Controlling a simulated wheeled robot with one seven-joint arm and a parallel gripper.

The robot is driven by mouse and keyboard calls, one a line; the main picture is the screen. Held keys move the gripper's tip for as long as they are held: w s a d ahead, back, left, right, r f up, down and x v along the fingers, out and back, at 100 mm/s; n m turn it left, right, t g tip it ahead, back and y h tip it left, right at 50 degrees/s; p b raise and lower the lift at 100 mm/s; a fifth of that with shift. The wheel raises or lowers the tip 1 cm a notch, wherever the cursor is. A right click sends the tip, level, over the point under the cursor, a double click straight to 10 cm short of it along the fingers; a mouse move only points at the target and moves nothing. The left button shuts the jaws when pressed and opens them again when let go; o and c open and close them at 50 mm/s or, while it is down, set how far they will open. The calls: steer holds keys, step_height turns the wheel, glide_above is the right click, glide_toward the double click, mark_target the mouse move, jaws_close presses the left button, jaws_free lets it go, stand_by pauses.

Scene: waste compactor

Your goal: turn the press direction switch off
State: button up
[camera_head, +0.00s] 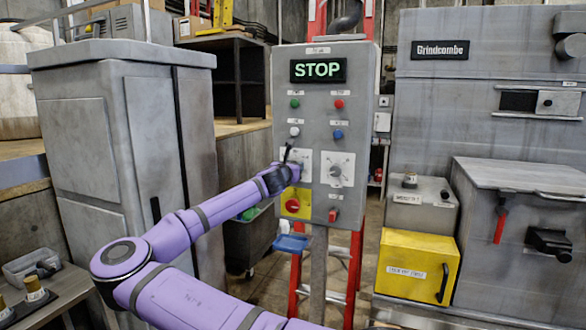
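The grey control panel (355,105) stands upright in the middle of the head view, with a display reading STOP (318,70). Two white dial plates sit side by side on it. The right dial (336,171) is in plain view with a grey knob. The left dial (303,160) is mostly hidden behind my gripper. The labels are too small to read, so I cannot tell which control is the press direction switch. My gripper (286,158) is at the left dial, in front of or touching it. Its fingers are dark and small, and whether they hold the knob is hidden.
Below the dials are a red rotary switch on a yellow plate (293,203) and a small red switch (333,214). Green, red, white and blue buttons sit above. A grey cabinet (100,110) stands left; the Grindcombe machine (450,110) and a yellow box (415,265) stand right.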

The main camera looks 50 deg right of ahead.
steer(key=shift+n, duration=0.3)
steer(key=o, duration=0.9)
steer(key=v, duration=1.1)
steer(key=shift+w, duration=0.1)
